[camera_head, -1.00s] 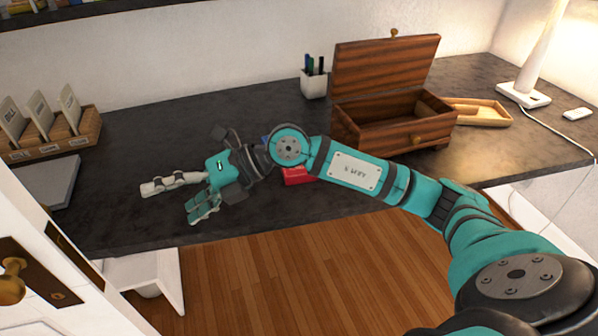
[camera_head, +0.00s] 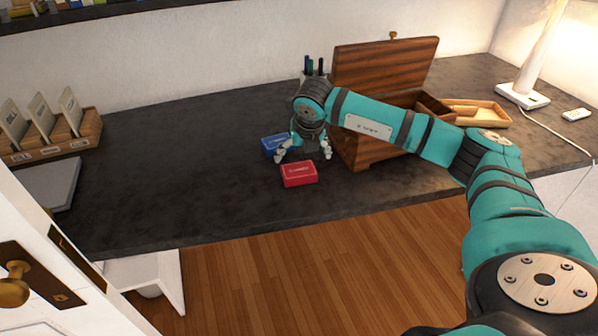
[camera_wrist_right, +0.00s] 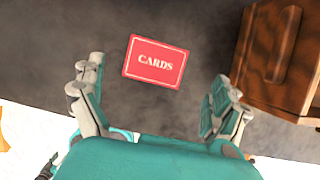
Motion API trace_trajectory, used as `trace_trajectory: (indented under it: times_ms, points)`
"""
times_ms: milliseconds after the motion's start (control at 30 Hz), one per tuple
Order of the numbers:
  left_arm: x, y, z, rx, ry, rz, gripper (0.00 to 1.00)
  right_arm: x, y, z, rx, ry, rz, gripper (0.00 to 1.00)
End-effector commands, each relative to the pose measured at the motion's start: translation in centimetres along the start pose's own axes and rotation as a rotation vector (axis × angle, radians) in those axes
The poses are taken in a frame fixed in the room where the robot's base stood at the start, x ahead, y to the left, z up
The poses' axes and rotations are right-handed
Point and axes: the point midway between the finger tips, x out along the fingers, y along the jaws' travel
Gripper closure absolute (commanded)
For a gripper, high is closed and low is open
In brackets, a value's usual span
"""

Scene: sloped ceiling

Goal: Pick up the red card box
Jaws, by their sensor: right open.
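The red card box (camera_head: 299,174) lies flat on the dark desk, near its front edge. In the right wrist view the red card box (camera_wrist_right: 156,62) shows the word CARDS, lies ahead of the fingertips and is a little tilted in the picture. My right gripper (camera_head: 304,156) points down just behind the red box. Its fingers are spread apart with nothing between them, as the right wrist view (camera_wrist_right: 158,85) also shows. A blue card box (camera_head: 275,145) lies behind and left of the red one, close to the gripper's left finger. My left gripper is not in view.
An open wooden chest (camera_head: 372,147) stands right of the gripper, close to my right arm. A pen cup (camera_head: 310,75) is behind. A wooden tray (camera_head: 478,113) and a lamp (camera_head: 523,95) are at the right. The desk's left middle is clear.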

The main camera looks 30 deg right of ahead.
Motion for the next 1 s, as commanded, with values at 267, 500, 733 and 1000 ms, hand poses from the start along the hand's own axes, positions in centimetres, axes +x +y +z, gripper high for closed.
trace_trajectory:
  times_ms: [267, 500, 733, 1000]
  points:
    - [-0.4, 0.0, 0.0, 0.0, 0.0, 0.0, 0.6, 2.8, 0.1, 0.0, 0.0, 0.001, 0.001, 0.0]
    - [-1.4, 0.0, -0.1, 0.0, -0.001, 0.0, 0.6, 5.7, 0.3, -0.4, -0.001, 0.004, 0.001, 0.0]
    - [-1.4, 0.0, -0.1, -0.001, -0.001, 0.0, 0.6, 8.0, 0.3, -0.4, -0.001, 0.001, 0.002, 0.0]
    - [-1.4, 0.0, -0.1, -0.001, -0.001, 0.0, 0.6, 8.0, 0.3, -0.4, -0.001, 0.001, 0.002, 0.08]
